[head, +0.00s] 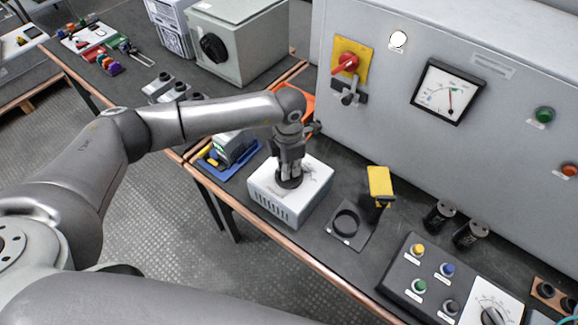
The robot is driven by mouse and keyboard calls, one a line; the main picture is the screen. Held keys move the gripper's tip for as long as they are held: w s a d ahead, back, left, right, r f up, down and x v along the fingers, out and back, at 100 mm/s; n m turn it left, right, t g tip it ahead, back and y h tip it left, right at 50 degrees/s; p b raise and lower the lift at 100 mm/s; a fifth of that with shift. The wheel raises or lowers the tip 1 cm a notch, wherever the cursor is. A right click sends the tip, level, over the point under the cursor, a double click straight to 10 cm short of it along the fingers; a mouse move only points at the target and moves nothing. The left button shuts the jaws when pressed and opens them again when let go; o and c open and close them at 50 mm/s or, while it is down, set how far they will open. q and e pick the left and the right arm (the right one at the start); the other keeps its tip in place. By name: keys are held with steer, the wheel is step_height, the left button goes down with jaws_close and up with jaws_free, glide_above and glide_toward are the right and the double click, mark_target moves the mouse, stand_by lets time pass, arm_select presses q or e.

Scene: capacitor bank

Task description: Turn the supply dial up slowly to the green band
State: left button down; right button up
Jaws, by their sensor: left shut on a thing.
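The supply unit is a light grey box (278,208) with vent slots, standing on the dark bench. My left gripper (289,175) points down at its top and is shut on the black supply dial (289,183). The fingers hide most of the dial and its marks. The panel meter (448,92) is a white-faced square gauge on the grey cabinet. Its red needle stands near upright, a little right of the middle of the scale. The scale's coloured bands are too small to read surely. My right gripper is out of view.
A flat plate with a black ring (347,222) and a yellow-topped piece (380,183) lie right of the unit. Two black cylinders (440,214) stand by the cabinet. A button panel (432,276) with a second dial (493,315) is at lower right. A red switch (345,64) juts from the cabinet.

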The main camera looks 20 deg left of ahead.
arm_select(q)
steer(key=b, duration=0.1)
steer(key=m+b, duration=0.1)
steer(key=shift+f+b, duration=0.25)
steer(key=shift+b, duration=0.05)
steer(key=shift+r+m+b, duration=0.15)
steer(key=shift+m+b, duration=0.3)
steer(key=shift+m, duration=0.15)
steer(key=shift+r, duration=0.15)
steer(key=c, duration=1.5)
jaws_free()
step_height(320, 180, up, 12)
